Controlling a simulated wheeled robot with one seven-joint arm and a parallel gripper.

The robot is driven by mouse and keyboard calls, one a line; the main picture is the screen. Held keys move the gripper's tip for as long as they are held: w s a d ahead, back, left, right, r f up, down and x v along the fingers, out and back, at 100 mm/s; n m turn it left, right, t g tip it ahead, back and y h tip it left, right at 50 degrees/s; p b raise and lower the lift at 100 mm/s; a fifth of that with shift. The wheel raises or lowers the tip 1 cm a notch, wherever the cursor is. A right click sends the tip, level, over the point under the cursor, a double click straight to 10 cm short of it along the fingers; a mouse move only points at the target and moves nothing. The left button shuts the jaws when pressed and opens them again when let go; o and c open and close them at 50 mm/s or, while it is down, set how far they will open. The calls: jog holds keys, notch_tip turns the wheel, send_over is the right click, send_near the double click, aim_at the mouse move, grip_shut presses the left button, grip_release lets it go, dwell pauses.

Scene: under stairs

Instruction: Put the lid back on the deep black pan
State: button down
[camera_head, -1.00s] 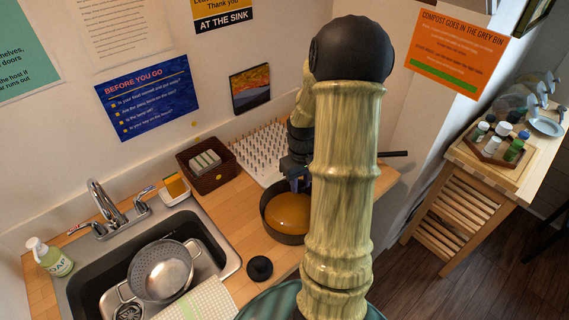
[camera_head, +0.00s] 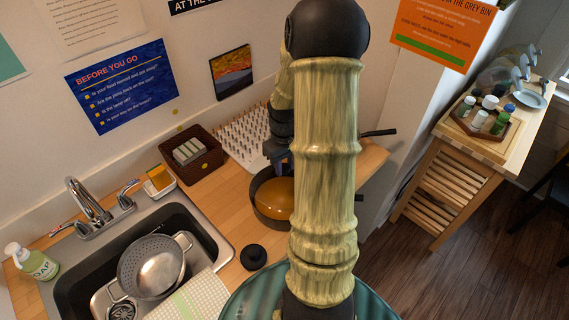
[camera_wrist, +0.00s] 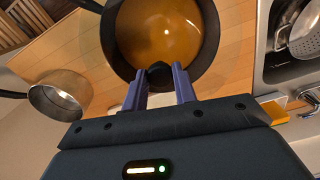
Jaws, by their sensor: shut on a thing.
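The deep black pan (camera_head: 257,212) stands on the wooden counter right of the sink, partly hidden behind my arm. A shiny amber round surface (camera_head: 274,198) fills its mouth and also shows in the wrist view (camera_wrist: 165,30); I cannot tell whether it is a see-through lid or the pan's contents. My gripper (camera_wrist: 160,80) is at the pan's rim, fingers pointing down. Whether the lid sits level on the rim is hidden.
A steel saucepan (camera_wrist: 60,96) stands beside the pan. A spiked white drying rack (camera_head: 240,138) and brown basket (camera_head: 193,153) are behind. A small black knobbed disc (camera_head: 253,257) lies on the counter in front. The sink holds a colander (camera_head: 152,266).

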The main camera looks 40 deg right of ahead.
aim_at(285, 175)
jog(key=shift+f+b, duration=1.25)
jog(key=shift+f, duration=0.8)
jog(key=shift+f+b, duration=0.3)
jog(key=shift+f, duration=0.6)
jog(key=c, duration=0.6)
grip_release()
jog(key=shift+o, duration=0.2)
jog(key=shift+r+p, duration=2.65)
jog(key=shift+r, duration=0.4)
